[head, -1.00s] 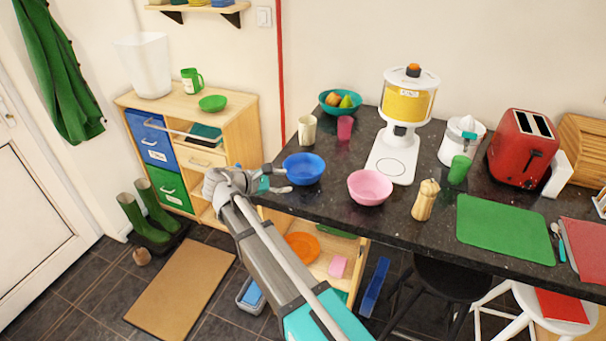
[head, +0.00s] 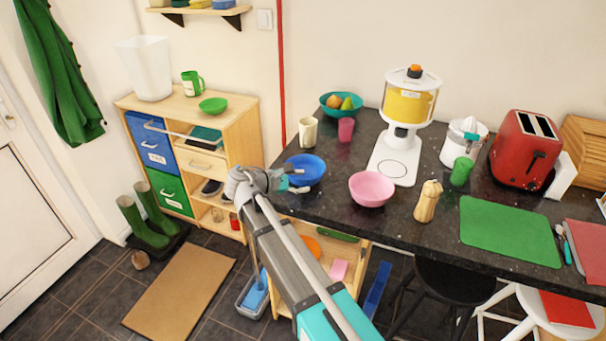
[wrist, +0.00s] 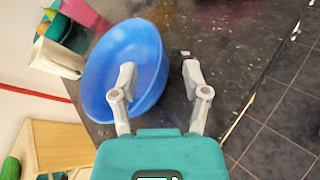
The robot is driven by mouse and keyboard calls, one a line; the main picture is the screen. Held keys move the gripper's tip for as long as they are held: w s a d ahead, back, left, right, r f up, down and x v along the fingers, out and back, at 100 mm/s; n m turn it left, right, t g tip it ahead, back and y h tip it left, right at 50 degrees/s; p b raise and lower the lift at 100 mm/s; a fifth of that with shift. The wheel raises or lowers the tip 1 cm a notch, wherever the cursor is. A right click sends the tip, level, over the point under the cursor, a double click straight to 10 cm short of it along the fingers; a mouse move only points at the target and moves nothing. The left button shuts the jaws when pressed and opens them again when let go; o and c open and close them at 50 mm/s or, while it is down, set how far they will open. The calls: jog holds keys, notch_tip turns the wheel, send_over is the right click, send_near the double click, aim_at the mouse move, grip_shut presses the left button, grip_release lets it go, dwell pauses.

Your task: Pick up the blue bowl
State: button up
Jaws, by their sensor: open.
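The blue bowl (head: 309,165) stands upright near the left edge of the dark speckled counter (head: 327,210). My gripper (head: 299,181) is at its front left rim in the head view, partly covering it. In the wrist view the blue bowl (wrist: 108,62) fills the upper left. My gripper (wrist: 160,66) is open there: the left finger shows over the inside of the bowl, the right finger outside it over the counter. The near rim lies between the fingers. I cannot tell whether either finger touches the bowl.
A pink bowl (head: 371,188) stands just right of the blue bowl. A cream mug (head: 308,132), a pink cup (head: 346,129) and a teal fruit bowl (head: 336,106) are behind it. A white dispenser (head: 401,135) stands farther right. The counter's left edge is close to my gripper.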

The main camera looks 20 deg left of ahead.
jog(key=shift+b+x, duration=0.5)
jog(key=shift+x, duration=1.45)
grip_shut()
